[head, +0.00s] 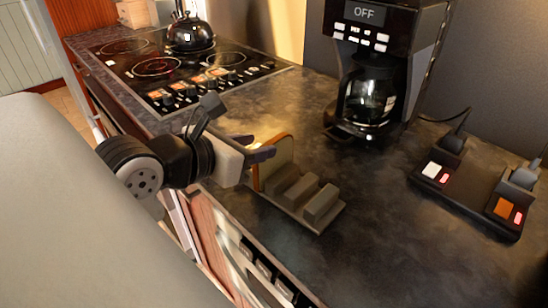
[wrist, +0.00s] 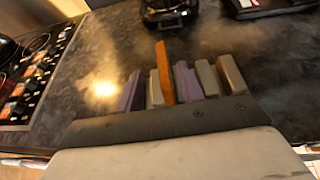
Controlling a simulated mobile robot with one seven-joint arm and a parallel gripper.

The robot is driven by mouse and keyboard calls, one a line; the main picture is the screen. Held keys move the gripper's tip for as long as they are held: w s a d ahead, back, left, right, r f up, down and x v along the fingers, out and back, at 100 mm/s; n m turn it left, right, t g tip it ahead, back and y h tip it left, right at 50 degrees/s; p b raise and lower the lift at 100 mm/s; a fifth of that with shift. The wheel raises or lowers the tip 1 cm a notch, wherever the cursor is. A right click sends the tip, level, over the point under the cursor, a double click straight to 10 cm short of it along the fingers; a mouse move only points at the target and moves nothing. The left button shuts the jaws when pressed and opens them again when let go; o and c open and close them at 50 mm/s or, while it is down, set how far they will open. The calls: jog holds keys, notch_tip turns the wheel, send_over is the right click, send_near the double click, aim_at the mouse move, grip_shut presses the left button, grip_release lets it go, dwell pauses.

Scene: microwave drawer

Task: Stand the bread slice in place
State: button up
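The bread slice (head: 281,153), tan with a brown crust, stands upright at the left end of a dark grey slotted rack (head: 328,216). In the wrist view the slice (wrist: 165,68) shows edge-on, beside a grey rack divider (wrist: 154,88). My gripper (head: 262,152) is at the slice, its dark purple fingers pointing toward it. In the wrist view my gripper (wrist: 160,88) has its fingers spread, one on each side of the slice. A gap shows between the left finger and the slice; the right finger is close to it, contact unclear. The slice's foot is partly hidden.
A coffee maker (head: 372,85) with a glass pot stands behind the rack. A black stove (head: 180,65) with a kettle (head: 190,33) is at the back left. A dark switch box (head: 465,190) lies at the right. The counter (head: 380,235) between is clear.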

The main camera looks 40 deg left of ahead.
aim_at(271, 142)
jog(key=x, duration=0.1)
jog(key=p+x, duration=0.1)
jog(key=x, duration=0.2)
jog(key=shift+w+d+r+p, duration=0.25)
jog(key=shift+w+p, duration=0.05)
jog(key=shift+p, duration=0.05)
jog(key=shift+w+f, duration=0.25)
jog(key=shift+w, duration=0.15)
grip_shut()
